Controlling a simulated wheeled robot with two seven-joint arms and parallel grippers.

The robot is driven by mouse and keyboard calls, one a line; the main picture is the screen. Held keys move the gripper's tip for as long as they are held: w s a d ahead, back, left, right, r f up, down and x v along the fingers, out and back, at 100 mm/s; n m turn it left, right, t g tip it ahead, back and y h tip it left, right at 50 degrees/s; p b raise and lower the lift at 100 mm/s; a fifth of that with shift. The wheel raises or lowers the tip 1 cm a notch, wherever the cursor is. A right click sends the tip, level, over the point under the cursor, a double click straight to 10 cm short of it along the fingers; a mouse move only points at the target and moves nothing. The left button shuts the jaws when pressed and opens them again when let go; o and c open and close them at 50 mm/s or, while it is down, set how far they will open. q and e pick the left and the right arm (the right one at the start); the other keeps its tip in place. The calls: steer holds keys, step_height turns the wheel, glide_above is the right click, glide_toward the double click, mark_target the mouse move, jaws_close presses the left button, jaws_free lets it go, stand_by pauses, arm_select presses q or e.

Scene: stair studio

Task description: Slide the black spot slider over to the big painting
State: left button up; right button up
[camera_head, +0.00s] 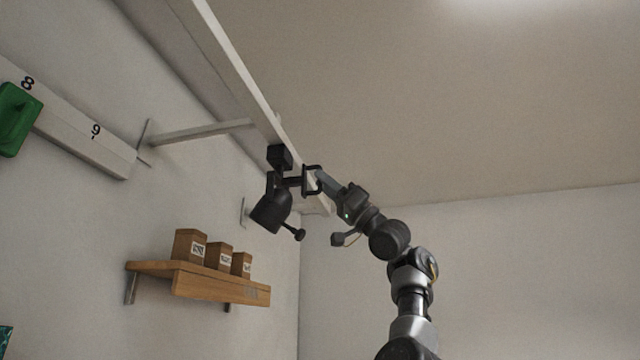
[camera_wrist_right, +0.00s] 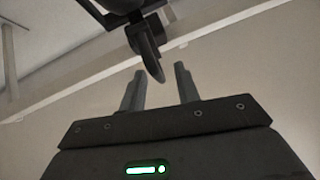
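The black spot slider (camera_head: 279,157) hangs on a white overhead rail (camera_head: 246,80), near the rail's right end. Its lamp head (camera_head: 270,211) hangs below, and a black looped handle (camera_head: 312,181) sticks out to the right. My right gripper (camera_head: 322,180) is raised at this handle. In the wrist view my right gripper (camera_wrist_right: 158,75) has its two fingers apart. A dark rounded handle part (camera_wrist_right: 149,52) reaches down between the fingertips; contact cannot be told. My left gripper is not in view. No big painting can be made out.
A wooden shelf (camera_head: 222,287) with brown boxes (camera_head: 190,247) is on the wall below the lamp. A numbered white bar (camera_head: 72,128) with a green block (camera_head: 15,118) is on the left wall. Brackets (camera_head: 195,131) hold the rail.

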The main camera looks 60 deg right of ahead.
steer(key=b+v, duration=0.3)
steer(key=v, duration=0.6)
steer(key=shift+b, duration=0.35)
steer(key=shift+d, duration=0.1)
